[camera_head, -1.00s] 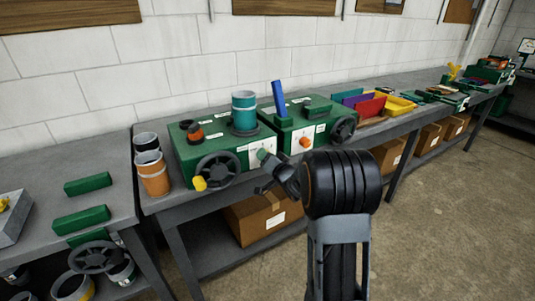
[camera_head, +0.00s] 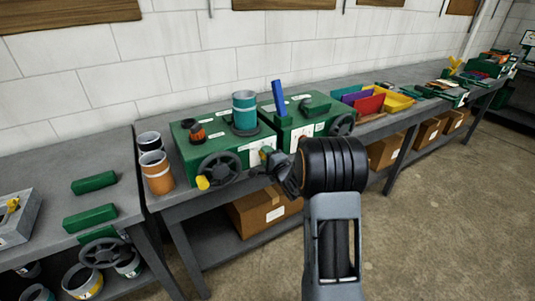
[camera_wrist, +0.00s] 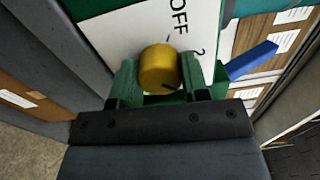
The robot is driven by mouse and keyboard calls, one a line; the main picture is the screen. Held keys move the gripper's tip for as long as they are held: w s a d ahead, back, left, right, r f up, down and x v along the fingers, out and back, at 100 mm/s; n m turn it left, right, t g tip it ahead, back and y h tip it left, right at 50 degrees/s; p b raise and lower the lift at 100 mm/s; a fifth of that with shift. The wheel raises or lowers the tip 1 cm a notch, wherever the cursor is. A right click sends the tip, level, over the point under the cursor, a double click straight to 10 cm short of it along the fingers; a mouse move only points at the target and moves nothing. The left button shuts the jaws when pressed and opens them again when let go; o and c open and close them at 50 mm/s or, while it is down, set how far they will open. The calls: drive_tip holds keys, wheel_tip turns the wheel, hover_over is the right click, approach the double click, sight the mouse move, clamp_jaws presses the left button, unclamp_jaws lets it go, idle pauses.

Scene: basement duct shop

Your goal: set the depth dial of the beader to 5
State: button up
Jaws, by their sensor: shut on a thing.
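The depth dial is a yellow round knob (camera_wrist: 160,70) on a white plate (camera_wrist: 112,42) in the wrist view. The plate carries "OFF" and a "2", turned sideways; other figures are hidden or out of view. A short dark mark shows on the knob's lower edge; I cannot tell which setting it means. My gripper (camera_wrist: 160,84) is shut on the knob, with a green finger on each side. In the head view my gripper (camera_head: 266,160) is at the front plate (camera_head: 253,158) of the left green machine (camera_head: 182,150). My wrist hides part of the machine on the right.
A black handwheel (camera_head: 219,168) with a yellow grip is just left of the plate. A teal can (camera_head: 244,110) stands on the left machine. The right green machine (camera_head: 282,133) has a blue lever (camera_head: 278,98). Cardboard boxes (camera_head: 262,212) sit below the bench.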

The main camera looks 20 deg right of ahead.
drive_tip(key=shift+m+p, duration=0.35)
drive_tip(key=shift+m, duration=0.75)
drive_tip(key=o, duration=0.9)
drive_tip(key=shift+s, duration=0.1)
drive_tip(key=s, duration=0.4)
drive_tip(key=s+d, duration=0.1)
drive_tip(key=s, duration=0.4)
drive_tip(key=s+b, duration=0.1)
drive_tip(key=s, duration=0.3)
drive_tip(key=shift+s+d+f, duration=0.15)
drive_tip(key=shift+s+d, duration=0.05)
drive_tip(key=shift+s, duration=0.1)
